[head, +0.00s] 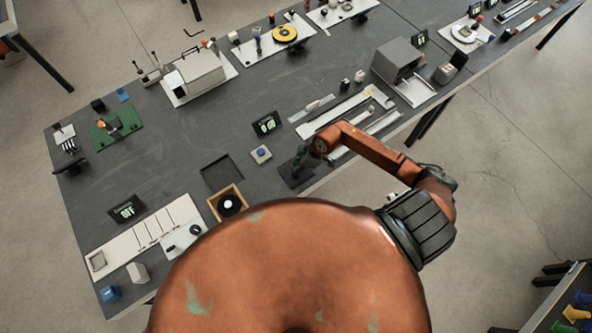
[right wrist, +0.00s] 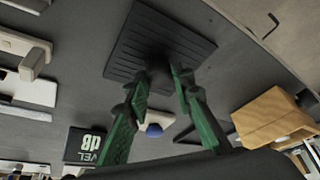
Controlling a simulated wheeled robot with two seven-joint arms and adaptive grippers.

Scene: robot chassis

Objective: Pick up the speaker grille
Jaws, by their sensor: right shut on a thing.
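The speaker grille (right wrist: 165,38) is a dark square slatted plate with a small knob in its middle. In the head view the grille (head: 296,181) shows near the table's front edge, partly covered by my right gripper. My right gripper (head: 301,166) has dark green fingers, which also show in the right wrist view (right wrist: 163,88). They are shut on the grille's knob. I cannot tell whether the plate touches the table. A wooden box (head: 241,208) with a black round speaker cone is left of the gripper. My left gripper is not in view.
A dark square tray (head: 206,182) lies behind the wooden box. A blue-button block (head: 261,154) and a small display (head: 267,124) stand behind the grille. White rail fixtures (head: 340,112) lie to the right. The table (head: 165,165) is bare left of the tray.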

